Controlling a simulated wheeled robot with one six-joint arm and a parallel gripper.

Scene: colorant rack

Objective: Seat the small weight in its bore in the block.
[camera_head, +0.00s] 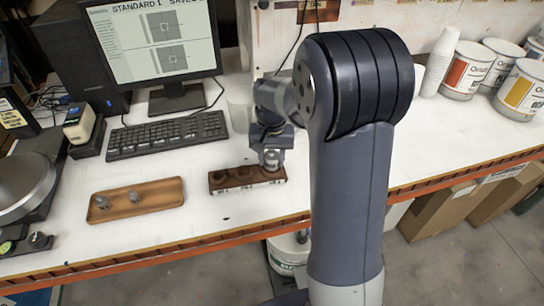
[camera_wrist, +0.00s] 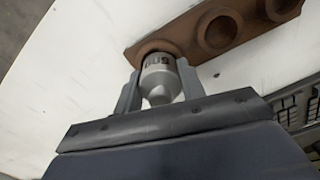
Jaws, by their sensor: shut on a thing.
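The brown block (camera_head: 240,186) lies on the white bench, with a row of round bores along its top. In the wrist view, two bores of the block (camera_wrist: 242,53) are empty. My gripper (camera_head: 271,157) is over the block's right end in the head view. In the wrist view my gripper (camera_wrist: 158,70) is shut on a grey metal weight (camera_wrist: 161,78), one finger on each side. The weight's far end meets the end bore, whose rim shows around it. I cannot tell how deep it sits in the bore.
A wooden tray (camera_head: 160,194) with two metal weights (camera_head: 118,200) lies left of the block. A keyboard (camera_head: 150,135) and monitor (camera_head: 155,45) stand behind. Paint cans (camera_head: 468,70) and stacked cups (camera_head: 440,60) are at the right. The bench's orange front edge (camera_head: 160,246) is close to the block.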

